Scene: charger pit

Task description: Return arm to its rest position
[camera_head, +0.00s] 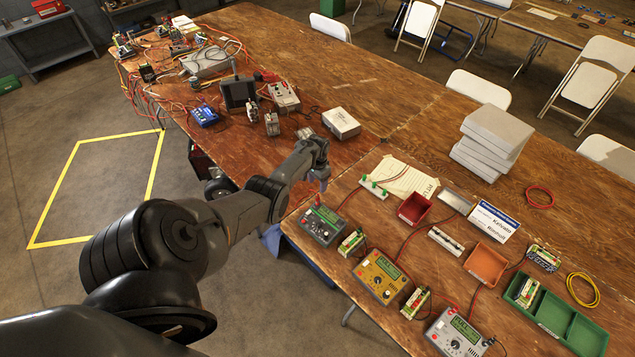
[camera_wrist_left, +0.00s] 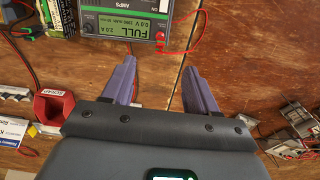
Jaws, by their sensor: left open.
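My left arm (camera_head: 235,215) reaches in from the lower left over the table's near edge. My left gripper (camera_head: 322,180) hangs over the wooden table beside the grey charger with a green face (camera_head: 322,224). In the left wrist view the gripper's two purple-grey fingers (camera_wrist_left: 160,72) stand apart with bare wood between them, holding nothing. The charger's display (camera_wrist_left: 125,25) reads FULL there, just beyond the fingertips. A red clip (camera_wrist_left: 160,40) and red lead lie near it. My right gripper is out of view.
A yellow charger (camera_head: 381,276) and another grey one (camera_head: 458,334) line the table's near side. Red (camera_head: 414,208), orange (camera_head: 486,263) and green (camera_head: 555,318) trays lie right. A white box (camera_head: 341,122), electronics and tangled wires crowd the far left. Stacked grey boxes (camera_head: 490,143) stand behind.

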